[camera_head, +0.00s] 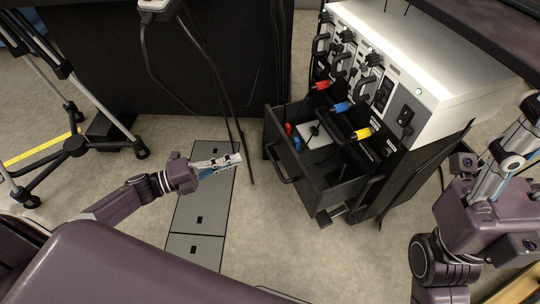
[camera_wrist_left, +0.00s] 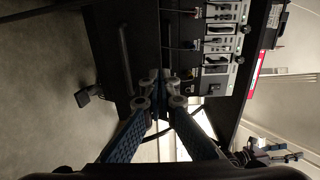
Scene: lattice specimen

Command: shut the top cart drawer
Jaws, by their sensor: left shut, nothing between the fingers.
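The top cart drawer (camera_head: 318,182) is pulled out of the black cart below the white instrument unit. Its dark front, with a bar handle (camera_head: 281,165), faces left toward my left gripper. Inside are a white item (camera_head: 318,134) and small red and blue things. My left gripper (camera_head: 239,158) is shut and empty, left of the drawer front and apart from it in the head view. In the left wrist view its fingertips (camera_wrist_left: 158,88) meet in front of the dark cart. My right arm is at the right edge of the head view; its finger state is unclear.
The white instrument unit (camera_head: 440,75) stands on the cart, with red, blue and yellow plugs on cables in front. Black cables hang near a dark panel (camera_head: 215,60). A tripod (camera_head: 75,145) stands at left. Floor is clear between gripper and drawer.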

